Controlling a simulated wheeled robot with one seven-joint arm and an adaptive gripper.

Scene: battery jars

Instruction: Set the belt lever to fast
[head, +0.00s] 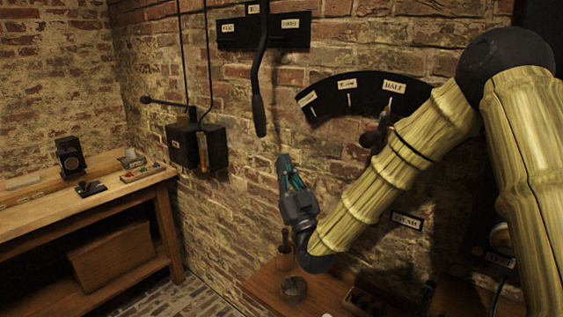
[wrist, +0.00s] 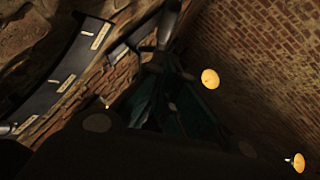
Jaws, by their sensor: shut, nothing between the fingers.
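A long dark lever (head: 259,75) hangs down the brick wall in the head view, from a black plate (head: 264,33). The plate has small pale labels at its left, middle and right; their words are too small to read surely. The lever hangs near the middle, its thick grip at the bottom. My gripper (head: 284,162) is below and slightly right of that grip, pointing up, shut and empty. A gap shows between them in the picture; depth is hard to judge. The dark green fingers (wrist: 172,105) also show in the dim wrist view.
A black curved plate (head: 347,90), with labels including HALF, and its dark handle (head: 378,132) are right, near my arm. A black wall box (head: 193,145) with a side lever is left. A wooden bench (head: 75,195) stands far left; a wooden table (head: 262,291) is below my gripper.

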